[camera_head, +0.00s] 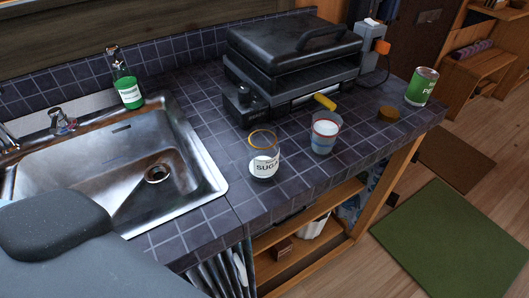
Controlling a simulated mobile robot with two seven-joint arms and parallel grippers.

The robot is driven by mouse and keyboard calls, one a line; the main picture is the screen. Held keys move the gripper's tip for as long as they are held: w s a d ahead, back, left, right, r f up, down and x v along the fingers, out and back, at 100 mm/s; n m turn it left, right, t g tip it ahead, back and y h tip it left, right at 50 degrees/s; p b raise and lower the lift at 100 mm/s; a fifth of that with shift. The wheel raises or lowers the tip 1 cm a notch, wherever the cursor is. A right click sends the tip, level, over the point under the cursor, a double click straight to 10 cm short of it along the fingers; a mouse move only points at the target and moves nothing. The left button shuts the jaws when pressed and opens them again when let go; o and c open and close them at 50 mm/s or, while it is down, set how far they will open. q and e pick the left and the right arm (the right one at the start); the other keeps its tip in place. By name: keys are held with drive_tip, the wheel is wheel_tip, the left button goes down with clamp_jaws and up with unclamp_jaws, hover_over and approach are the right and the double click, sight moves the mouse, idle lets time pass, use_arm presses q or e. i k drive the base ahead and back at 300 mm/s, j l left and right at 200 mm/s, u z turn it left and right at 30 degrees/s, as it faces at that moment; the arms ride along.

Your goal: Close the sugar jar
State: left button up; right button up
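The sugar jar (264,164) is a clear glass jar with a white label reading "SUGA". It stands upright on the dark tiled counter, right of the sink, and its top looks open with a tan rim. A round brown piece that looks like a wooden lid (388,114) lies on the counter farther right, apart from the jar. Neither gripper is in view. A dark grey part of my own body fills the lower left.
A glass with red and blue bands (324,133) stands between jar and lid. A black grill (290,65) is behind them, with a yellow piece (324,102) at its front. A green can (421,87) stands near the right edge. The sink (100,165) is left.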

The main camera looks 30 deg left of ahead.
sight(262, 144)
drive_tip(key=i+l, duration=0.1)
drive_tip(key=l, duration=0.55)
drive_tip(key=i+l, duration=0.1)
drive_tip(key=l, duration=0.6)
drive_tip(key=i+l, duration=0.1)
drive_tip(key=l, duration=0.55)
drive_tip(key=u, duration=1.85)
